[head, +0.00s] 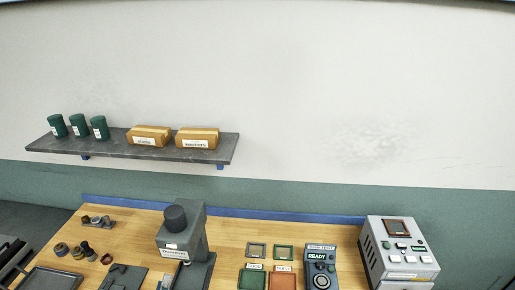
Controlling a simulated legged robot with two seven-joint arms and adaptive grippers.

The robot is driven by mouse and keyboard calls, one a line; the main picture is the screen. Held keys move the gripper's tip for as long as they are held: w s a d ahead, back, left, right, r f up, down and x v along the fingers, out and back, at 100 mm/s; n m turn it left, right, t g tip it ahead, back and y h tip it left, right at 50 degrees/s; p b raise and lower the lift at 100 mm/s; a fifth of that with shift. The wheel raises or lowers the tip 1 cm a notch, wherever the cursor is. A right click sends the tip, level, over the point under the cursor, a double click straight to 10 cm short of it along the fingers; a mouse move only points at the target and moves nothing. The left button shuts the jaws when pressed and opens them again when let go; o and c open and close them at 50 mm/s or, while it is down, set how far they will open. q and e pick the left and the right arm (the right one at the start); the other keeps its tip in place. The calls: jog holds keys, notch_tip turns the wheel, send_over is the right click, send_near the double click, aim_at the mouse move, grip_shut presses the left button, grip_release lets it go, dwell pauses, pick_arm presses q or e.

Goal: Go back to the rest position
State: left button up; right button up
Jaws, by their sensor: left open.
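My left gripper (14,254) shows as dark parts at the lower left edge of the head view, beside the bench's left edge. It is cut off by the frame and is open, with nothing seen in it. My right gripper is not in the head view. The wooden workbench (225,232) runs along the bottom of the view.
A dark grey machine (184,235) stands mid-bench. Right of it are small framed pads (256,250), a READY control unit (321,268) and a grey box (400,255). Small metal parts (88,250) and a dark tray (52,279) lie left. A wall shelf (110,148) holds green cans and cartons.

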pick_arm(q)
jog(key=s+a+f+n+g+y, duration=0.3)
jog(key=s+f+n+g+y, duration=0.55)
jog(key=n, duration=0.95)
jog(key=s+d+f+n+g+h, duration=0.4)
jog(key=s+d+f+g+h, duration=0.5)
jog(key=s+d, duration=0.55)
notch_tip(320, 180, down, 31)
jog(key=s+a+y+b, duration=0.1)
jog(key=s+a+b, duration=0.1)
jog(key=b, duration=0.3)
jog(key=s+a+f+g+b, duration=0.2)
jog(key=s+a+f+b, duration=0.1)
jog(key=s+f, duration=1.6)
notch_tip(320, 180, down, 3)
jog(key=shift+a+f+b, duration=0.15)
jog(key=shift+f+b, duration=0.05)
jog(key=shift+b, duration=0.55)
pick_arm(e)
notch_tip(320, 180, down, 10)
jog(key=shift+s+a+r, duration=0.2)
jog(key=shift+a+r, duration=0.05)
